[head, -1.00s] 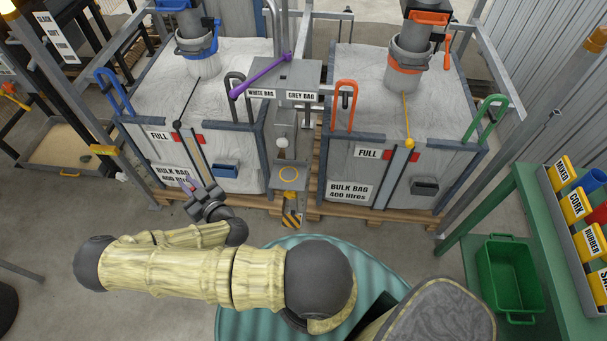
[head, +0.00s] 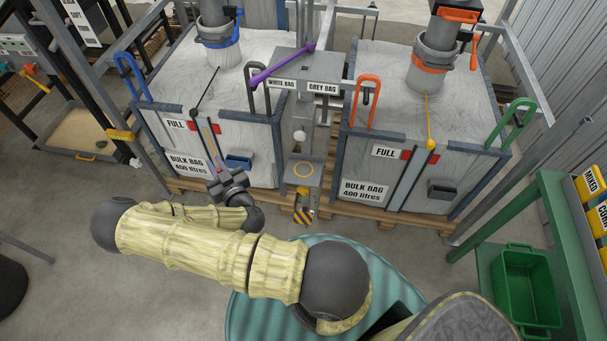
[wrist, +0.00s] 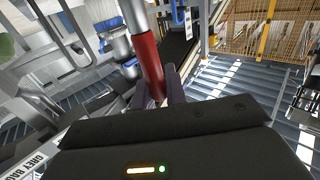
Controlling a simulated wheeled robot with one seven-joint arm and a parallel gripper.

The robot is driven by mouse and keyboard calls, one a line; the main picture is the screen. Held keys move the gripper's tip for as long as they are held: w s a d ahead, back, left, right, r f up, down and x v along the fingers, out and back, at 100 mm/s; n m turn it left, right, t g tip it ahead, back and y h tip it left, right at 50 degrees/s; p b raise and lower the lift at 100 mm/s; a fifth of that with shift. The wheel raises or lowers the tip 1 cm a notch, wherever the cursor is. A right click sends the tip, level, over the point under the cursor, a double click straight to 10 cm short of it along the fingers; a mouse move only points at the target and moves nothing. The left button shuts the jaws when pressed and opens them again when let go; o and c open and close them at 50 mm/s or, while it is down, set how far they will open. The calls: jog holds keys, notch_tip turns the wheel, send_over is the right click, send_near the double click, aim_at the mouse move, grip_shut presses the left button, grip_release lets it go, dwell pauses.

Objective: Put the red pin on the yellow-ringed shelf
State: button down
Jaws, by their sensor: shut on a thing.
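My gripper (head: 213,168) is in front of the left bulk bag in the head view, left of the yellow-ringed shelf and apart from it. In the wrist view my gripper (wrist: 162,90) is shut on the red pin (wrist: 149,62), a red cylinder with a pale metal shaft beyond it. I cannot make out the pin clearly in the head view. The yellow-ringed shelf (head: 294,182) is a small grey plate on the post between the two bags. A yellow ring is marked on it, and its top looks empty.
A white knob (head: 299,135) sits above the shelf, and a purple lever (head: 282,65) is higher on the post. The left bag (head: 255,170) and right bag (head: 375,170) flank it on pallets. A green bench (head: 556,220) with a green bin (head: 525,290) stands at right.

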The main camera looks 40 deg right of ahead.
jog(key=s+d+f+m+g+h+b, duration=0.3)
jog(key=d+f+b, duration=0.6)
jog(key=b, duration=1)
jog(key=s+d+f+m+g+h+b, duration=0.3)
jog(key=d+f+m+g+h+b, duration=0.4)
jog(key=b, duration=1.2)
notch_tip(320, 180, down, 2)
jog(key=d+m+h, duration=0.2)
jog(key=h, duration=0.2)
jog(key=shift+s+h+b, duration=0.4)
jog(key=shift+f, duration=0.1)
jog(key=b, duration=0.3)
send_near(310, 138)
jog(key=x, duration=0.4)
jog(key=shift+d, duration=0.15)
